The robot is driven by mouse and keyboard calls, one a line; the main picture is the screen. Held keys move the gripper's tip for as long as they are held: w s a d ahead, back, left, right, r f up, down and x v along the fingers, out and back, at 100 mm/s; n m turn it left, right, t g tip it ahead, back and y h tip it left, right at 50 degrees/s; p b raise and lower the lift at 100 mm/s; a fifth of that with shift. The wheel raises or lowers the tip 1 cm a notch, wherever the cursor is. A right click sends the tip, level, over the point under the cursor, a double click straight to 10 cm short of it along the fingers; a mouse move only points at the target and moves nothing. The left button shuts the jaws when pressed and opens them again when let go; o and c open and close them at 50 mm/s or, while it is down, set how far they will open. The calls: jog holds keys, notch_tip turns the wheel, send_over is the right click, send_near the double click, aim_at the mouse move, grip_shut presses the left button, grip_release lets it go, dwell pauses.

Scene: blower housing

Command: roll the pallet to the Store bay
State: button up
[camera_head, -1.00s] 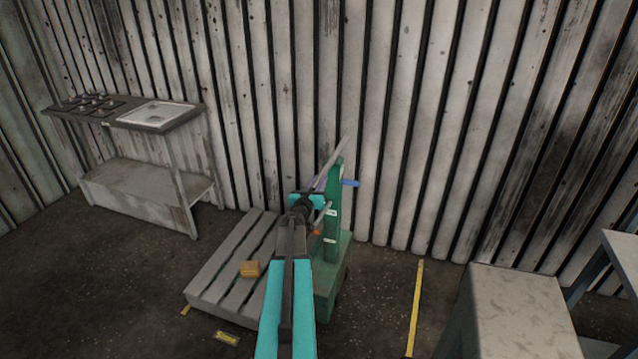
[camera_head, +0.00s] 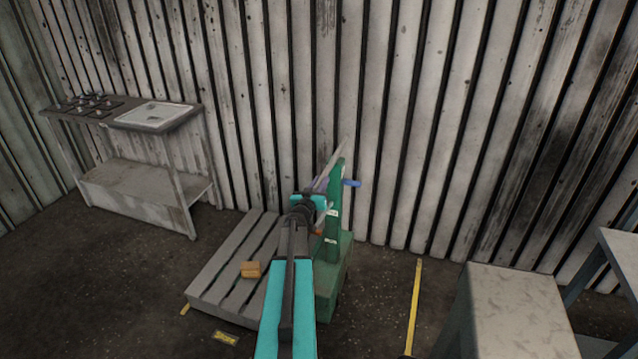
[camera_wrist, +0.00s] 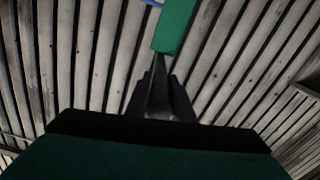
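The grey slatted pallet (camera_head: 215,289) lies on the floor left of my arm. A small orange-brown box (camera_head: 250,269) sits on it. A green truck with an upright post (camera_head: 335,215) stands at the pallet's right side; my arm hides part of where they meet. My gripper (camera_head: 320,200) is at the post, beside a slanting grey bar (camera_head: 333,162). In the wrist view, my dark fingers (camera_wrist: 160,92) flank a narrow grey piece, with the green post (camera_wrist: 175,27) beyond. I cannot tell whether they grip it.
A yellow floor line (camera_head: 414,305) runs right of the truck, and a small yellow floor label (camera_head: 226,337) lies before the pallet. A sink bench (camera_head: 150,190) stands against the wall at left. A grey-topped block (camera_head: 515,300) and a table (camera_head: 620,250) stand at right.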

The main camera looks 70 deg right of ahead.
jog(key=o, duration=0.4)
jog(key=shift+w, duration=0.25)
jog(key=shift+c, duration=0.2)
jog(key=shift+a, duration=0.1)
jog(key=a+b, duration=0.3)
jog(key=a, duration=1)
jog(key=shift+w+a, duration=0.25)
jog(key=shift+a, duration=0.1)
dwell(0.3)
